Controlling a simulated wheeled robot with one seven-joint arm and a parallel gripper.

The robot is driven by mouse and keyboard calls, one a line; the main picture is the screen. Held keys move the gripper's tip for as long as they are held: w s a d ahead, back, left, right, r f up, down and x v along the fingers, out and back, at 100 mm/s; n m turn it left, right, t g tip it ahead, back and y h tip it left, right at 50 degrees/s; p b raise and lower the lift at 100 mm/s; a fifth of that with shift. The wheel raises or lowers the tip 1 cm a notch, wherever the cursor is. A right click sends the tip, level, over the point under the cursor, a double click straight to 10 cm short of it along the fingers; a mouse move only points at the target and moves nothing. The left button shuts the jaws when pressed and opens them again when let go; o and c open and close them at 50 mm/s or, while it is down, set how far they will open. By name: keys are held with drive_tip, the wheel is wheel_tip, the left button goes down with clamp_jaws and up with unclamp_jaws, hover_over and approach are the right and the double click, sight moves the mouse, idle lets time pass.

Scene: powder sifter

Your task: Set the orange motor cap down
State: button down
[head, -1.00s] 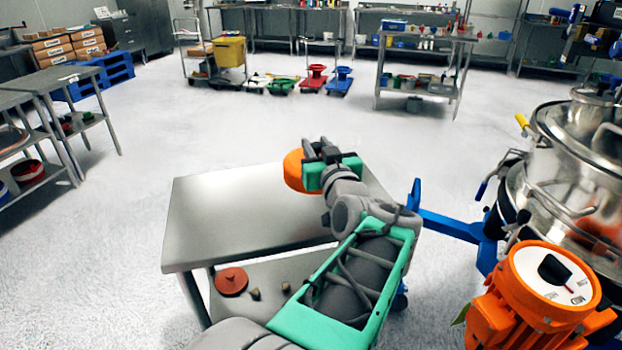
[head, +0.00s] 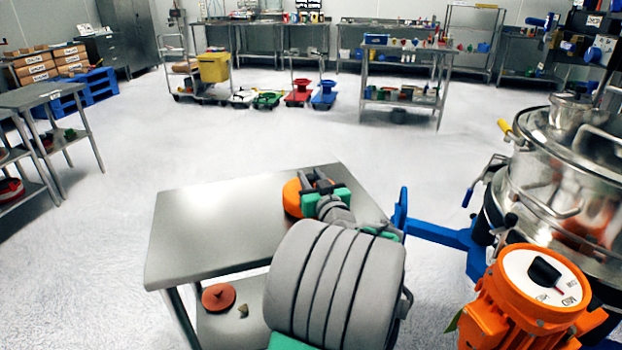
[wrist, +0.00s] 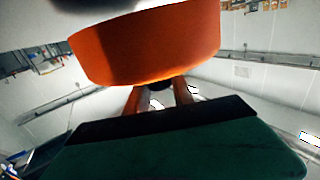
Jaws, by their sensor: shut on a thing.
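The orange motor cap (head: 292,198) is at my gripper (head: 314,184), over the right part of the steel table (head: 215,225) in the head view. My gripper is shut on the cap. In the wrist view the cap (wrist: 150,45) fills the upper middle, a round orange piece beyond the dark and green gripper body (wrist: 170,145). In the head view my arm hides part of the cap and the table's right front. I cannot tell whether the cap touches the tabletop.
The steel sifter (head: 570,165) with an orange motor (head: 530,295) and blue frame (head: 435,232) stands close on the right. A red-brown disc (head: 218,297) lies on the table's lower shelf. The tabletop's left part is bare. Carts and benches stand far back.

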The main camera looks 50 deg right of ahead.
drive_tip(key=shift+a+f+b, duration=0.1)
drive_tip(key=shift+f+b, duration=0.3)
drive_tip(key=shift+b, duration=0.1)
drive_tip(key=shift+s+f, duration=0.1)
drive_tip(key=shift+f, duration=0.2)
drive_tip(key=c, duration=1.1)
unclamp_jaws()
drive_tip(key=shift+a+f, duration=0.1)
drive_tip(key=shift+f, duration=0.25)
drive_tip(key=shift+r, duration=0.25)
drive_tip(key=shift+r+p, duration=0.5)
drive_tip(key=shift+p, duration=0.25)
drive_tip(key=v, duration=0.3)
drive_tip(key=b+v, duration=0.1)
drive_tip(key=v, duration=0.7)
drive_tip(key=shift+s+r, duration=0.1)
drive_tip(key=shift+r, duration=0.25)
drive_tip(key=shift+s+a, duration=0.1)
drive_tip(key=shift+s, duration=0.15)
